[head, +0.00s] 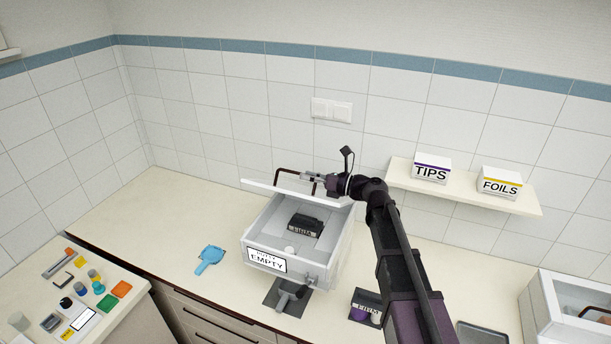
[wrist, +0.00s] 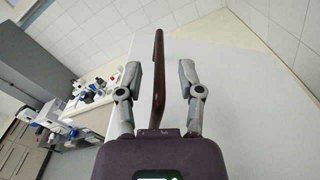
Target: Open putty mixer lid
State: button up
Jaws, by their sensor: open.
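The putty mixer (head: 257,243) is a pale grey box on the counter with an "EMPTY" label on its front. Its white lid (head: 262,188) is raised at the back, tilted up, and the inside shows from above. A dark labelled block and a small white round piece are visible inside. The lid's brown bar handle (head: 288,169) is on the lid's far side. My gripper (head: 312,177) is at this handle. In the wrist view, my gripper (wrist: 160,75) is open, with the handle (wrist: 159,60) between its fingers, and the lid's white face (wrist: 225,95) lies beyond. Contact cannot be told.
A blue scoop (head: 209,258) lies left of the mixer. A dark labelled holder (head: 367,299) stands to its right, partly beside my arm. A wall shelf (head: 465,190) carries the TIPS box (head: 431,168) and FOILS box (head: 500,182). Small items fill the left counter.

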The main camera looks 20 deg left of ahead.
jog(key=shift+a, duration=0.5)
